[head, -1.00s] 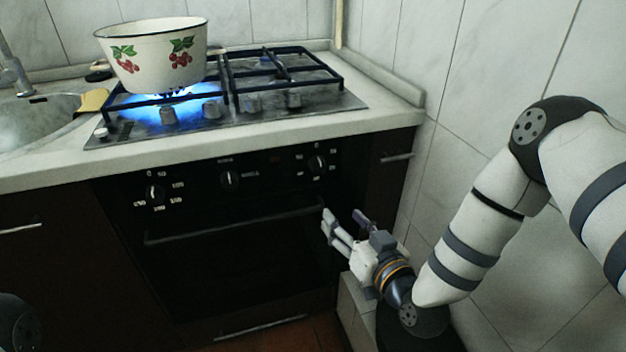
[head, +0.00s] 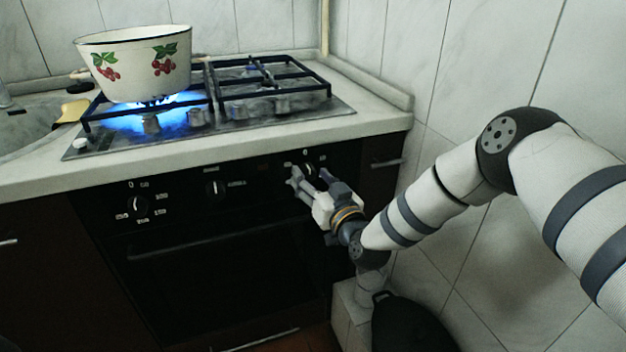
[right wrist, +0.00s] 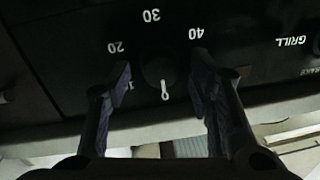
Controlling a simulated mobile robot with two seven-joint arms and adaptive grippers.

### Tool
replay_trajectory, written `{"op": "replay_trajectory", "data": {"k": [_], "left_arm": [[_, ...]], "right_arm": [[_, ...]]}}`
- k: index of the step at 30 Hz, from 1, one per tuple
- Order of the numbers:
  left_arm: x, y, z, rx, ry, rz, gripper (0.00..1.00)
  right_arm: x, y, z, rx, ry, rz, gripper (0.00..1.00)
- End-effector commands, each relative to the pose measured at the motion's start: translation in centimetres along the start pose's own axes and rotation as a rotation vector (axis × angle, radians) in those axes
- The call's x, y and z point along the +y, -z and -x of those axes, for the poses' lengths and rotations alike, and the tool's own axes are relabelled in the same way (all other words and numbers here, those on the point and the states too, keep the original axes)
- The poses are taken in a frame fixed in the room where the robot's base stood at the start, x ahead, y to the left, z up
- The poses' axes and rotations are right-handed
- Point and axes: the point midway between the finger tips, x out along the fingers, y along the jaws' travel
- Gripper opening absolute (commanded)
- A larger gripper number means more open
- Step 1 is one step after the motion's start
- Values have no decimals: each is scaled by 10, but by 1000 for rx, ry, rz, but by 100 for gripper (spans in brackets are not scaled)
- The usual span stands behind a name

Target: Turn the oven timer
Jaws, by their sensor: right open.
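The oven timer is the rightmost dark knob (head: 309,169) on the black oven panel. In the right wrist view the round knob (right wrist: 160,72) has the numbers 20, 30 and 40 around it. A pale pointer mark on its lower side lines up with what looks like a 0. My right gripper (head: 310,180) is at the panel in front of this knob. Its fingers are open (right wrist: 164,82), one on each side of the knob in the wrist picture, with a gap to it. I cannot tell whether the fingertips reach past its face. My left gripper is out of view.
Two other knobs, middle (head: 215,190) and left (head: 137,206), sit on the panel above the oven handle (head: 200,243). A cherry-patterned pot (head: 140,65) stands over a blue flame on the hob (head: 240,120). A tiled wall (head: 395,50) bounds the right side.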

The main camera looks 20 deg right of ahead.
Motion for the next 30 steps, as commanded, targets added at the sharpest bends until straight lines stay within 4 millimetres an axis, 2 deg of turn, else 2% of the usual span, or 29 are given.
{"op": "replay_trajectory", "data": {"k": [1, 6, 7, 20, 30], "left_arm": [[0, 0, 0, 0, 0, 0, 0], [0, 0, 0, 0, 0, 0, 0], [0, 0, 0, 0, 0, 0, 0], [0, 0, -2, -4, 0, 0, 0], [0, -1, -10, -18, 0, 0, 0]], "right_arm": [[0, 0, 0, 0, 0, 0, 41], [0, 0, 0, -1, 0, 0, 3], [0, 0, 0, -1, 0, 0, 0], [0, -2, 1, 4, 1, -86, 0], [1, -4, 1, 24, 4, -373, 0]]}}
